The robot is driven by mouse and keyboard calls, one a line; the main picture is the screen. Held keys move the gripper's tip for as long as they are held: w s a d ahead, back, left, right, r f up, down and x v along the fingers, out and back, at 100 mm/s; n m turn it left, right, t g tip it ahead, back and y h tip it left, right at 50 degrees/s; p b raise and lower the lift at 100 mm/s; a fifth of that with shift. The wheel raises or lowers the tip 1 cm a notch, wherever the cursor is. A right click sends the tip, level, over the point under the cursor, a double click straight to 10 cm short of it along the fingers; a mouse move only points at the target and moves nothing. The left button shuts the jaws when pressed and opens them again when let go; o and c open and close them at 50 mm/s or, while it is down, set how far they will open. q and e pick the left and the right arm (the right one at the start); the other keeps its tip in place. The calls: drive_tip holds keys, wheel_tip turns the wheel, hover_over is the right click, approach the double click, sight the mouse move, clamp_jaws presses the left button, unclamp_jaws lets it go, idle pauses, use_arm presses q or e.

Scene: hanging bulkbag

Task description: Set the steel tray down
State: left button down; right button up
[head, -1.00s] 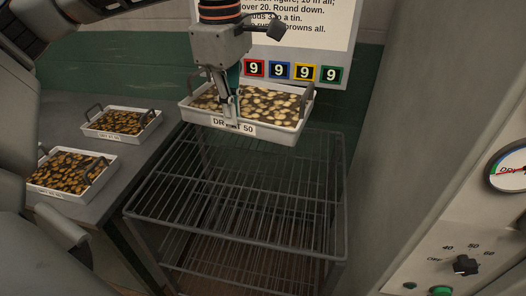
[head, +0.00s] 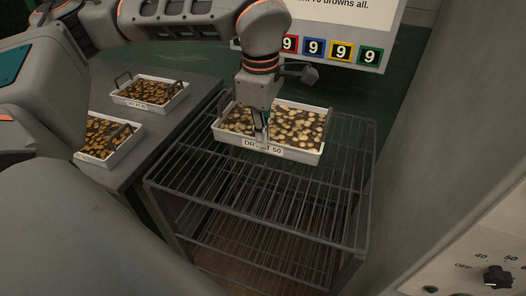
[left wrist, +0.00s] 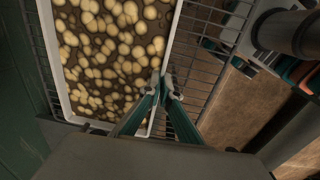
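The steel tray (head: 285,148) is pale-rimmed, holds many pale round slices in a dark bed, and has a front label ending in "50". It sits level at the back of the wire rack's top (head: 270,190); a small gap below it cannot be ruled out. My left gripper (head: 262,140) points down at the tray's front wall and hides part of the label. In the left wrist view, the left fingers (left wrist: 163,88) pinch the rim of the tray (left wrist: 110,50), one inside and one outside. My right gripper is not in view.
Two similar trays, a back one (head: 150,92) and a nearer one (head: 98,150), stand on the grey bench (head: 165,125) at left. A sign with coloured number cards (head: 340,50) hangs behind. A panel with a knob (head: 495,277) is at right. The rack's front half is bare.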

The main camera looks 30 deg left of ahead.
sight(263, 151)
use_arm(q)
drive_tip(key=shift+w+f, duration=0.1)
drive_tip(key=shift+f, duration=2.35)
drive_tip(key=shift+f, duration=0.15)
drive_tip(key=c, duration=2.3)
unclamp_jaws()
